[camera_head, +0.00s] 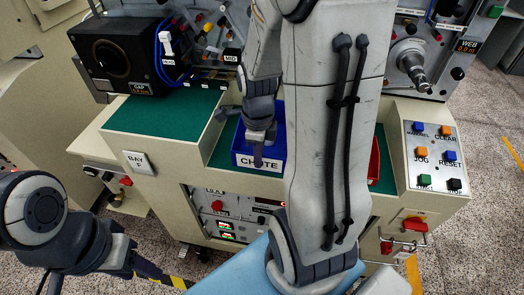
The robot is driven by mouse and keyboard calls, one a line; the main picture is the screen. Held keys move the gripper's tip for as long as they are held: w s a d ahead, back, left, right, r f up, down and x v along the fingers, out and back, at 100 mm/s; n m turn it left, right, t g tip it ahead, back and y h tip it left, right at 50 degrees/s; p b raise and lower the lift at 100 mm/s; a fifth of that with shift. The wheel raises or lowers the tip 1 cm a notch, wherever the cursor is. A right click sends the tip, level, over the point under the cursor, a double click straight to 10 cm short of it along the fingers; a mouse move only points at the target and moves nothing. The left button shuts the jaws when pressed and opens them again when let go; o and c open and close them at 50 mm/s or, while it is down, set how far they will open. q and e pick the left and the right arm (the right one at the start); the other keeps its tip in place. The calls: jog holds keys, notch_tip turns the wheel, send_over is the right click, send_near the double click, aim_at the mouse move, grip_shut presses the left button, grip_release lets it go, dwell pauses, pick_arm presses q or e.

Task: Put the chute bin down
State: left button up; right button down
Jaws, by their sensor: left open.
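The chute bin (275,152) is blue, with a white label reading "CHUTE" on its front. It is at the lower green shelf of the machine, partly hidden behind my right arm. My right gripper (258,148) points down at its front wall, with one finger in front of the label. The other finger is not clear, so I cannot tell if it grips the wall. I cannot tell whether the bin rests on the shelf or hangs just above it. My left gripper (128,264) is open, low at the left, apart from the bin.
A red bin (374,162) shows behind my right arm. A button panel (436,155) stands at the right and a black winder box (120,60) at the back left. The upper green shelf (165,118) at left is clear. A red-handled latch (414,225) sticks out at front right.

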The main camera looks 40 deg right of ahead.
aim_at(248, 148)
jog(key=w+f, duration=0.1)
jog(key=w, duration=0.1)
jog(key=w+d+f+p, duration=0.1)
jog(key=w+f, duration=0.1)
jog(key=w, duration=0.1)
jog(key=w+d+f, duration=0.1)
jog(key=w, duration=0.1)
jog(key=shift+w+d+f+p, duration=0.1)
jog(key=shift+w+f+p, duration=0.2)
jog(key=shift+w+f, duration=0.1)
notch_tip(248, 148, down, 4)
jog(key=shift+r+p, duration=0.1)
jog(key=shift+p, duration=0.4)
jog(key=shift+f, duration=0.2)
jog(key=shift+f, duration=0.2)
jog(key=c, duration=1.1)
grip_release()
jog(key=shift+r, duration=0.1)
jog(key=shift+o, duration=0.2)
